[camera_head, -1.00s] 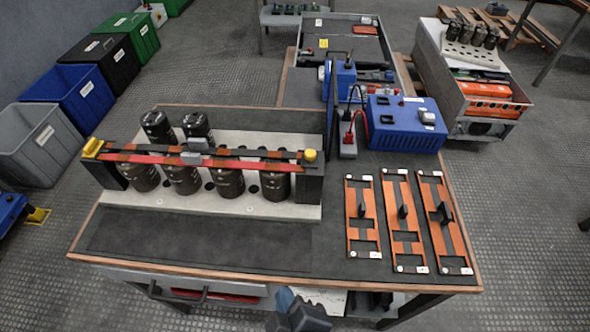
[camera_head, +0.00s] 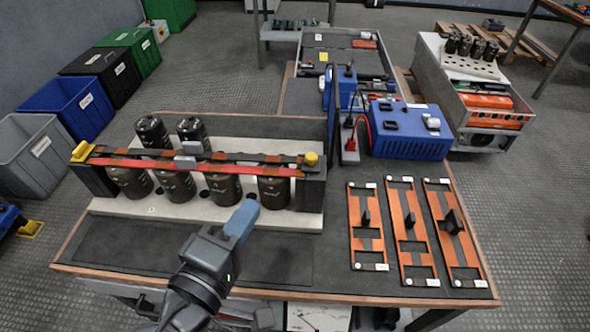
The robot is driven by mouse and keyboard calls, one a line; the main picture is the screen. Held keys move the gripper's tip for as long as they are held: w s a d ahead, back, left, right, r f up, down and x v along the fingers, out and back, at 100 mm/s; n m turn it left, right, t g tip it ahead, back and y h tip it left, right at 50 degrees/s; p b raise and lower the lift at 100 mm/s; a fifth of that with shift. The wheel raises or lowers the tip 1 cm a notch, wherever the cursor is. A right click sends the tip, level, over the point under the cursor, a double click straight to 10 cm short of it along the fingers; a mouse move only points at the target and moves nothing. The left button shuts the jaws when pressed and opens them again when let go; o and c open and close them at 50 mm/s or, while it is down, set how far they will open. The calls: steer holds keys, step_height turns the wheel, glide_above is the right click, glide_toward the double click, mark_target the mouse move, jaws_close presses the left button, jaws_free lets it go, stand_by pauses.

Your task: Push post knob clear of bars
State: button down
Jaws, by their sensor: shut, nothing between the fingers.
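The capacitor bank stands on a pale plate (camera_head: 265,221) on the bench, with dark cylindrical capacitors (camera_head: 222,185) in rows. Long bars (camera_head: 215,165), red and black with copper sections, run across above them between two black end posts. A yellow post knob (camera_head: 311,159) sits at the right end by the right post (camera_head: 313,192). A yellow part (camera_head: 81,151) caps the left end. A grey block (camera_head: 187,162) sits mid-bar. My gripper (camera_head: 247,208) is shut and empty, in front of the plate, below and left of the right knob, apart from it.
Copper-and-black frames with handles (camera_head: 409,235) lie on the right of the bench. A blue power unit (camera_head: 409,130) with cables stands behind them, beside a dark upright panel (camera_head: 332,115).

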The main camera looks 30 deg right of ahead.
mark_target(316, 159)
stand_by(0.3)
steer(key=s+d+p+x, duration=0.1)
steer(key=s+d+x, duration=0.1)
steer(key=x, duration=1.1)
steer(key=shift+s+a, duration=0.1)
steer(key=shift+s+d, duration=0.35)
steer(key=shift+d, duration=0.25)
steer(key=shift+s+d, duration=0.35)
steer(key=shift+d, duration=0.3)
steer(key=shift+p, duration=0.3)
